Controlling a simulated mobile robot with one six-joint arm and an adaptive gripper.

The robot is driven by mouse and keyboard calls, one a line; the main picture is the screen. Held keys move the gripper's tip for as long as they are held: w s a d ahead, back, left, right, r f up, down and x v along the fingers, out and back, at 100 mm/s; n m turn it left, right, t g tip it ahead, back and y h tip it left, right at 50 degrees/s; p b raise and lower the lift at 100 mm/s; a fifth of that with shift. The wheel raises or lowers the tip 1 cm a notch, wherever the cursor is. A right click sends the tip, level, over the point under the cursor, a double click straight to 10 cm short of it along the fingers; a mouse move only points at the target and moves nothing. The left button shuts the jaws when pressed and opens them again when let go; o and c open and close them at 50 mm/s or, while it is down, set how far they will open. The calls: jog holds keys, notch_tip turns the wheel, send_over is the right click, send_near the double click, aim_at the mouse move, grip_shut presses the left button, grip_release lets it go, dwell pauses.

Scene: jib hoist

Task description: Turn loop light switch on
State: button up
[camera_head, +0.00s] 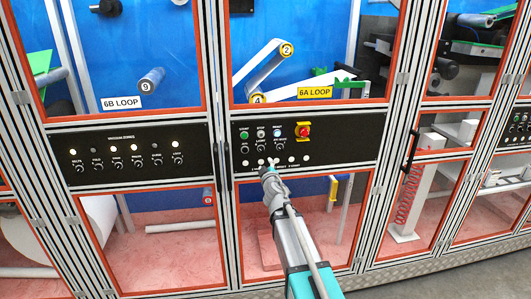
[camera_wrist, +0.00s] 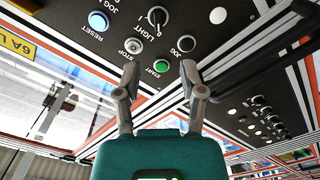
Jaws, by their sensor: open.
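The light switch is a black knob (camera_wrist: 157,17) with a pale pointer, next to the word LIGHT in the wrist view. In the head view, it appears to be the middle knob (camera_head: 262,147) of the row below the round buttons. The wrist view shows the panel upside down. My gripper (camera_wrist: 159,74) is open, with a clear gap between its fingers and nothing between them. The green START button (camera_wrist: 151,96) shows in that gap. In the head view, my gripper (camera_head: 269,163) is at the lower part of the panel, below the knob. I see no contact with the knob.
STOP (camera_wrist: 133,46) and the lit blue RESET button (camera_wrist: 97,20) are close to the knob. A red emergency stop on yellow (camera_head: 303,131) is to the right. Several white round fittings (camera_head: 306,158) line the panel's bottom. A vacuum panel (camera_head: 125,155) is at left.

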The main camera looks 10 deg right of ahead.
aim_at(262, 151)
jog(key=w, duration=1.1)
jog(key=shift+w, duration=0.1)
grip_shut()
jog(key=shift+w+d, duration=0.1)
jog(key=shift+d, duration=0.15)
jog(key=shift+a, duration=0.1)
